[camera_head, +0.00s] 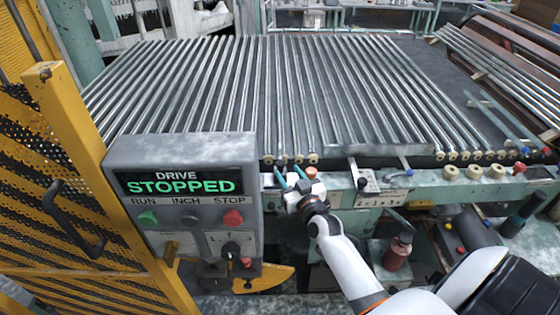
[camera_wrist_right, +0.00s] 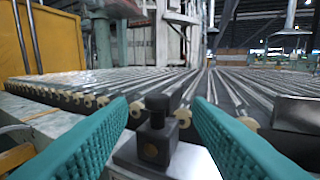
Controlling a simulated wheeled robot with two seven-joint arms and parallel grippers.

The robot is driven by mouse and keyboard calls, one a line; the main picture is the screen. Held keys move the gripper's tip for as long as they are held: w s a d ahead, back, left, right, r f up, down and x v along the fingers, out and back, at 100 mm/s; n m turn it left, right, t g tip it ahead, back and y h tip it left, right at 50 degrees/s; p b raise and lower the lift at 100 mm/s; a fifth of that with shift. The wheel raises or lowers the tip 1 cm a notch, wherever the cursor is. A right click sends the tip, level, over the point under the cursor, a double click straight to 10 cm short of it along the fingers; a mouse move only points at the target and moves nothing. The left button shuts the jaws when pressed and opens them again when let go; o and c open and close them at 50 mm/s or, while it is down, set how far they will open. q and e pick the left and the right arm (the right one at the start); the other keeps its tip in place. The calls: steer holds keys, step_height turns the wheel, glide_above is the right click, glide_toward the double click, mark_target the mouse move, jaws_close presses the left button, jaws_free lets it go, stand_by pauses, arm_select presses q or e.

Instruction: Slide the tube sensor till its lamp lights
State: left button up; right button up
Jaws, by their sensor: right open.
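My right gripper (camera_head: 289,174) is over the front rail of the roller bed, its teal fingers apart. In the right wrist view the open fingers (camera_wrist_right: 160,104) frame a black block with a round black knob on top, seemingly the tube sensor (camera_wrist_right: 155,138). It stands upright on a pale metal plate, beyond and between the fingers, with a visible gap to each. A dark amber disc on its front face, perhaps the lamp (camera_wrist_right: 150,151), looks unlit. In the head view I cannot pick the sensor out surely beside the gripper. My left gripper is not in view.
Long parallel tubes or rollers (camera_head: 290,95) fill the bed, with cream end caps along the front. A control box (camera_head: 180,147) reads "DRIVE STOPPED". A yellow guard (camera_head: 70,130) stands left. A black-knobbed lever (camera_head: 362,184) is right of the gripper.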

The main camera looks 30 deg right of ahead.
mark_target(282, 165)
steer(key=w, duration=0.6)
steer(key=shift+w+d, duration=0.1)
steer(key=shift+d, duration=0.3)
steer(key=shift+c, duration=0.4)
jaws_close()
